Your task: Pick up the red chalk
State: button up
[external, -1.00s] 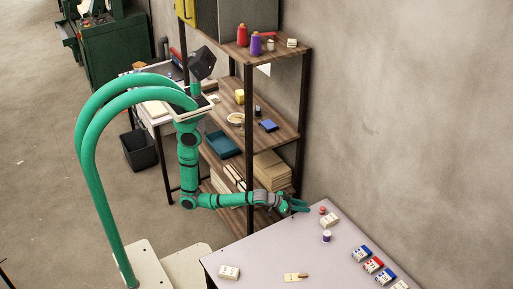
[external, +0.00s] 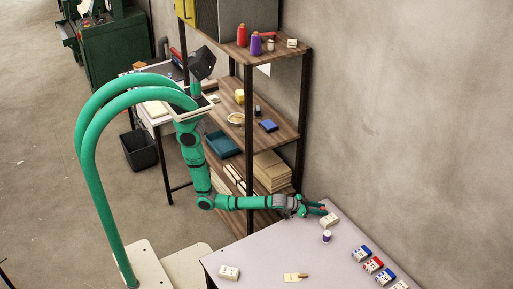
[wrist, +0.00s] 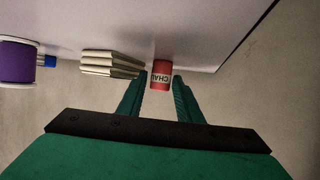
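The red chalk (wrist: 161,74) is a short red cylinder with a white label reading "CHAL". It stands on the table near the edge in the wrist view. In the external view only a bit of red shows at my gripper's tip. My gripper (wrist: 159,82) is open, with one green finger on each side of the chalk's near end. A gap shows between the right finger and the chalk; on the left the finger is close, and I cannot tell if it touches.
On the table (external: 255,255), a cream stack (wrist: 110,63) and a purple spool (wrist: 17,62) stand beside the chalk. Blue and red packs (external: 373,265) lie to the right. A wooden shelf (external: 275,140) stands behind my arm. The wall is close behind the table.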

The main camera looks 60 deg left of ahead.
jog(key=shift+w+d+f, duration=0.2)
jog(key=shift+w+f, duration=0.05)
jog(key=shift+w, duration=0.25)
grip_shut()
